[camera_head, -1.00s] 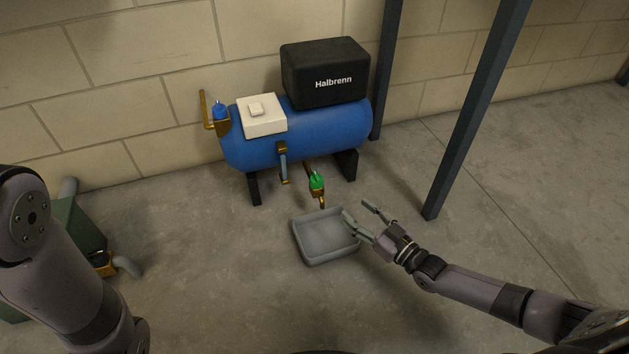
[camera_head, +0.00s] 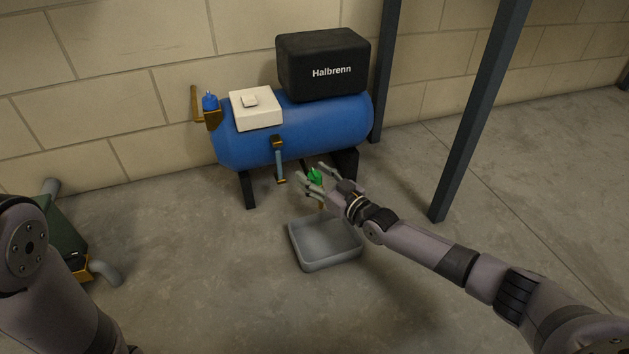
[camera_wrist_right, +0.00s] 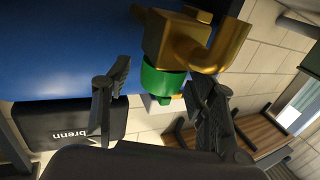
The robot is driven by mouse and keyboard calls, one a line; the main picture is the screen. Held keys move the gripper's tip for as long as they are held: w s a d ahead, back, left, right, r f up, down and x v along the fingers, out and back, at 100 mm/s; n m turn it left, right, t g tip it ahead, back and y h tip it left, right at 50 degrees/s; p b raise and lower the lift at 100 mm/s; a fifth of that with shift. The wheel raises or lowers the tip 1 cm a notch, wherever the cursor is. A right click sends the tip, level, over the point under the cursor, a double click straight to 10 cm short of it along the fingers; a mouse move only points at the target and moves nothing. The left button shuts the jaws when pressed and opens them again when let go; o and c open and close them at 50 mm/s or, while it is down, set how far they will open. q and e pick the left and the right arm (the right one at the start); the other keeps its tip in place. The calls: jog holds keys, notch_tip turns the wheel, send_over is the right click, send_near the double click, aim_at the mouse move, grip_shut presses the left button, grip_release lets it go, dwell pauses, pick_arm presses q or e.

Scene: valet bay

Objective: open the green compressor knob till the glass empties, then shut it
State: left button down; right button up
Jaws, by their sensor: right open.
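The green knob (camera_head: 315,176) is on a brass drain valve below the blue compressor tank (camera_head: 335,126). My right gripper (camera_head: 311,179) is open at the knob. In the right wrist view the green knob (camera_wrist_right: 162,82) lies between the two spread fingers, under the brass valve body (camera_wrist_right: 172,38). There is a gap to the left finger; the right finger is close, and I cannot tell if it touches. The narrow bluish glass (camera_head: 279,164) with brass ends is on the tank's front; its level is too small to read. My left gripper is out of view.
A grey tray (camera_head: 325,260) lies on the floor below the valve. A blue knob (camera_head: 210,102) on brass is at the tank's left end. A dark steel post (camera_head: 478,110) stands to the right. Green equipment (camera_head: 65,236) is at the left.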

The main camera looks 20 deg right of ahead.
jog(key=shift+c, duration=0.5)
jog(key=c, duration=1.1)
